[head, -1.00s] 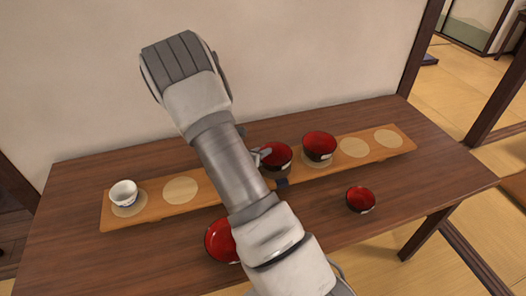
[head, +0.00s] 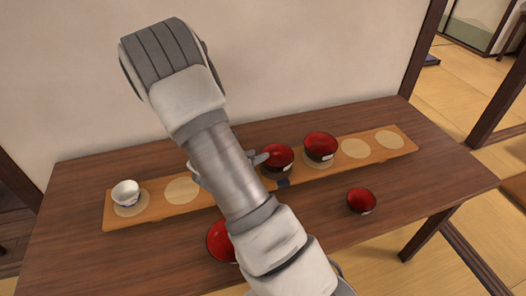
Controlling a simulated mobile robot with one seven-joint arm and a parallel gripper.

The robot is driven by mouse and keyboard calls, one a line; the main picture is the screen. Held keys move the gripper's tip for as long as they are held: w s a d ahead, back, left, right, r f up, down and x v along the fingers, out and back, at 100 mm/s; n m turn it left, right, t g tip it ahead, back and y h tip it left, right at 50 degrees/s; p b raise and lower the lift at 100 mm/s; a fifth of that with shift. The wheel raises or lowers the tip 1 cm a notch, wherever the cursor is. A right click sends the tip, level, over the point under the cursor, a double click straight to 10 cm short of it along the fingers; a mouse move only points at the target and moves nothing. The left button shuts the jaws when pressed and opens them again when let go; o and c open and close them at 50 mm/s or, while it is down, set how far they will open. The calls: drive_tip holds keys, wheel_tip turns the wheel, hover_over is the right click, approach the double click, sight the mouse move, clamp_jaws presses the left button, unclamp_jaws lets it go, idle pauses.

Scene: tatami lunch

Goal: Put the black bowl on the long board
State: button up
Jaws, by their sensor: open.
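The long board (head: 167,211) lies along the table, with round pale spots on it. Two bowls, black outside and red inside, stand upright on its middle: a left one (head: 279,169) and a right one (head: 322,157). A smaller dark bowl with a red inside (head: 361,203) stands on the table in front of the board's right part. My gripper (head: 258,159) is open and mostly hidden behind my arm. One fingertip shows at the left rim of the left bowl; I cannot tell whether it touches.
A white cup (head: 125,192) stands on the board's left end. A red dish or bowl (head: 219,241), partly hidden by my arm, is on the table (head: 130,255) in front. A small dark piece (head: 283,183) is at the board's front edge. The board's right end has free spots.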

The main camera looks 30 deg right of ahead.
drive_tip(key=s+a+r+m+g+y, duration=0.2)
drive_tip(key=s+a+r+m, duration=0.1)
drive_tip(key=s+r+m, duration=0.45)
drive_tip(key=s+a+r+m+g+y, duration=0.1)
drive_tip(key=s+a+r+m+g, duration=0.15)
drive_tip(key=s+r+m, duration=0.55)
drive_tip(key=s+a+r+m+t+y, duration=0.2)
drive_tip(key=s+a+r+m+y, duration=0.1)
drive_tip(key=a+r+m+y, duration=0.1)
drive_tip(key=s+a+r+m+t+y, duration=0.2)
drive_tip(key=s+a+r+m+y, duration=0.2)
drive_tip(key=a, duration=0.5)
drive_tip(key=shift+s+a+r+m+t, duration=0.15)
drive_tip(key=shift+s+r+m+t, duration=0.15)
drive_tip(key=shift+r+m, duration=0.85)
drive_tip(key=shift+r+n+p, duration=0.3)
drive_tip(key=shift+r, duration=0.05)
wheel_tip(320, 180, up, 4)
drive_tip(key=p, duration=0.3)
drive_tip(key=shift+w+f+p, duration=0.1)
drive_tip(key=shift+p, duration=0.3)
